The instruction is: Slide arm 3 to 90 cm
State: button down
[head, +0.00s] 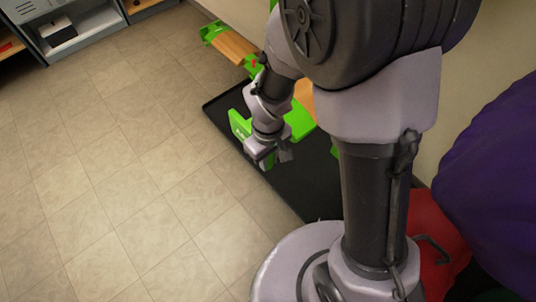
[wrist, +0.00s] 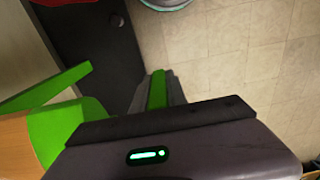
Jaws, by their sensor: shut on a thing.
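My gripper (wrist: 157,92) is shut on a narrow bright green piece (wrist: 156,88), which shows between its fingers in the wrist view. In the head view my gripper (head: 277,158) is low over a black mat, beside a green arm (head: 240,124). A wooden rail (head: 234,46) with green brackets (head: 213,32) runs along the wall; my arm hides part of it. In the wrist view a green bracket (wrist: 52,128) and the rail's end (wrist: 14,146) are at the left. No arm number or centimetre scale is readable.
The black mat (head: 292,188) lies on the tiled floor (head: 120,170) along the wall. A purple thing (head: 495,170) and a red thing (head: 440,235) are at the right. A grey cabinet (head: 85,28) stands at the top left. The floor at left is clear.

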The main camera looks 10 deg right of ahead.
notch_tip(320, 180, down, 2)
jog(key=shift+b, duration=0.35)
jog(key=shift+r, duration=0.1)
jog(key=c, duration=1.3)
grip_release()
notch_tip(320, 180, up, 18)
jog(key=p, duration=0.8)
jog(key=shift+f, duration=0.25)
